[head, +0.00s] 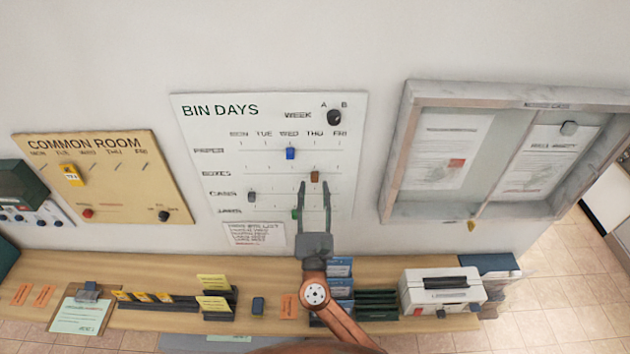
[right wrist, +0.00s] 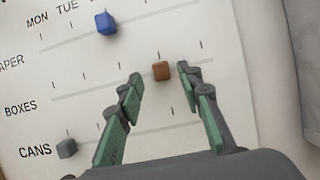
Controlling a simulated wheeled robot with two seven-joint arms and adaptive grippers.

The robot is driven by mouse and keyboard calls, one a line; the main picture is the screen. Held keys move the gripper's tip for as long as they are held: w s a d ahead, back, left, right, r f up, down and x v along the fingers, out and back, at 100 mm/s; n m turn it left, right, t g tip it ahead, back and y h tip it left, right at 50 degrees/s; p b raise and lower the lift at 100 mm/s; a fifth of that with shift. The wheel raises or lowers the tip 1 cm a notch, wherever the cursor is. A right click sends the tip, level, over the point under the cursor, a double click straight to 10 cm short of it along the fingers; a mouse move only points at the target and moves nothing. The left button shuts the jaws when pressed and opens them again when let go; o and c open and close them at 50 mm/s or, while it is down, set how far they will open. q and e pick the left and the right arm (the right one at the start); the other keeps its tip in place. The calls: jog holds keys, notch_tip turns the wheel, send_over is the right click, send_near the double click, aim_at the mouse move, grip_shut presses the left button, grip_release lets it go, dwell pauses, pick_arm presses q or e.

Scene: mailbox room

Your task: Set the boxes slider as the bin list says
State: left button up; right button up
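The white BIN DAYS board (head: 215,135) hangs on the wall with rows for paper, boxes, cans and jars under MON to FRI. The brown boxes slider (head: 314,176) stands under THU; it also shows in the right wrist view (right wrist: 161,71). My right gripper (head: 314,185) is open, its two fingers pointing up the board, with the tips to either side of the brown slider; a gap shows on both sides in the right wrist view. The bin list card (head: 254,235) is below the board; its small lines are not readable. My left gripper is out of view.
The blue paper slider (head: 290,153) is under WED. The grey cans slider (head: 252,196) is near MON. The green jars slider (head: 295,214) is close left of my right gripper. A black WEEK knob (head: 334,117) is at top right. A cluttered wooden shelf (head: 155,262) runs below.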

jog(key=shift+w+r, duration=0.35)
jog(key=shift+w, duration=0.25)
jog(key=shift+w+r, duration=0.1)
jog(key=shift+w, duration=0.35)
jog(key=c, duration=0.8)
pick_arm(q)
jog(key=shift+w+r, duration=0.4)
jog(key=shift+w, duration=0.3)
pick_arm(e)
grip_shut()
